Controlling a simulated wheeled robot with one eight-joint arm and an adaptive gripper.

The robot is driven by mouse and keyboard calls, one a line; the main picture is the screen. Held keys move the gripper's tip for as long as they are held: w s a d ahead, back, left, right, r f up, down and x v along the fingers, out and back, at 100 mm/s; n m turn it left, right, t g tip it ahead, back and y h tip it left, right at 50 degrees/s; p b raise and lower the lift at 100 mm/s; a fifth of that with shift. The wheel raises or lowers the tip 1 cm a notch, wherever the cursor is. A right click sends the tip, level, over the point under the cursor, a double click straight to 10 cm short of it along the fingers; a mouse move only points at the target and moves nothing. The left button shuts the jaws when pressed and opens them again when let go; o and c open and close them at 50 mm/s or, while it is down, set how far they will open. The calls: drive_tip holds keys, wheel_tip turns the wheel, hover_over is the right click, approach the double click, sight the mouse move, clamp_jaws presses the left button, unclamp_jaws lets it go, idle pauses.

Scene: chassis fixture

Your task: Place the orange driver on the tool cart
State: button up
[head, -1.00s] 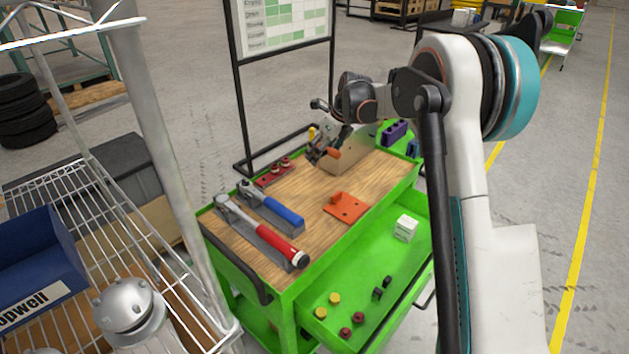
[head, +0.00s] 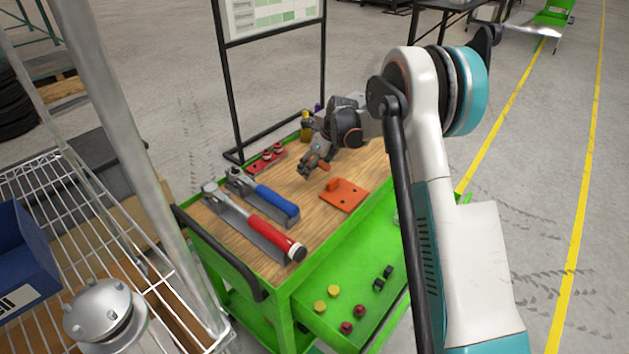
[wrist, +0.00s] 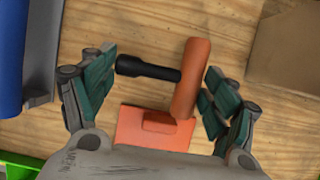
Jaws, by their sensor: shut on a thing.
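The orange driver (wrist: 188,82) has an orange handle and a black shaft. In the wrist view it lies crosswise between the fingers of my gripper (wrist: 160,70), the black end at the left finger and the handle against the right one. My gripper (head: 311,168) is shut on it. In the head view the driver's handle (head: 322,166) shows small beside the fingers, over the wooden top of the green tool cart (head: 270,300). Any gap beneath it is hard to judge. An orange plate with a raised holder (head: 350,197) lies on the top, just nearer.
A blue-handled tool (head: 277,203) and a red-handled hammer (head: 265,236) lie in grey holders at left. A red rack (head: 266,160) stands behind them. The open drawer (head: 340,318) holds yellow, red and black pieces. A cardboard box (wrist: 288,48) is at right.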

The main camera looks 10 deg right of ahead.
sight(311, 182)
drive_tip(key=shift+f+b, duration=0.75)
drive_tip(key=shift+f, duration=1.7)
drive_tip(key=shift+f, duration=0.15)
drive_tip(key=o, duration=1.1)
